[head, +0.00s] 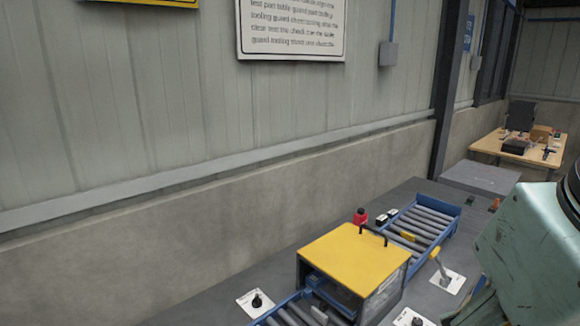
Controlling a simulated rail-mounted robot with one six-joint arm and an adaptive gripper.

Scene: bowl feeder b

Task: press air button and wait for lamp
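I cannot tell which control is the air button. A black knob (257,300) stands on a white plate at the lower left. Another black knob (416,321) on a white plate is cut by the bottom edge. A yellow-handled lever (441,270) stands on a white plate right of the yellow-topped box. A red button-like piece (360,216) stands behind the box. A small orange piece (494,204) is at the far end of the bench; I cannot tell whether it is the lamp or whether anything is lit. My pale green arm fills the right edge; my gripper is out of view.
A yellow-topped box (355,258) with black handles spans a blue-framed roller conveyor (437,213) on the grey bench (310,240). A wall runs behind it. A wooden table (519,149) with items stands at the back right.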

